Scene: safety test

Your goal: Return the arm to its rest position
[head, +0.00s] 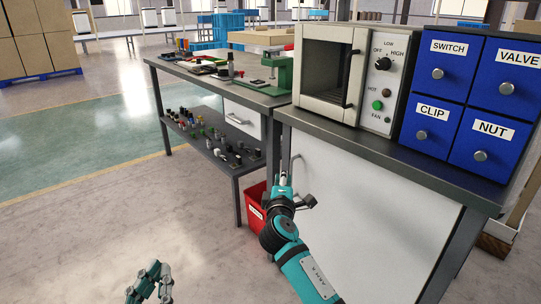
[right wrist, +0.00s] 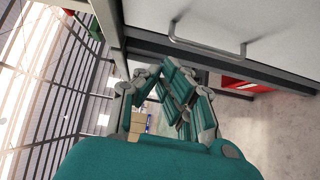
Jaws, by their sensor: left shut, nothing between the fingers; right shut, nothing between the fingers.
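My right arm (head: 306,270) reaches up from the bottom of the head view. Its gripper (head: 284,183) is in front of the workbench, near the left edge of the white cabinet front and above the red bin. In the right wrist view the teal fingers of this gripper (right wrist: 178,85) are drawn together with nothing held. My left gripper (head: 150,283) shows at the bottom left of the head view, low over the bare floor. It is shut and empty, and the rest of its arm is out of the picture.
The white cabinet front (head: 375,215) and dark counter (head: 400,157) are close to my right arm. A red bin (head: 255,215) stands on the floor beside it. A metal handle (right wrist: 205,48) shows close in the right wrist view. The floor (head: 90,235) at left is clear.

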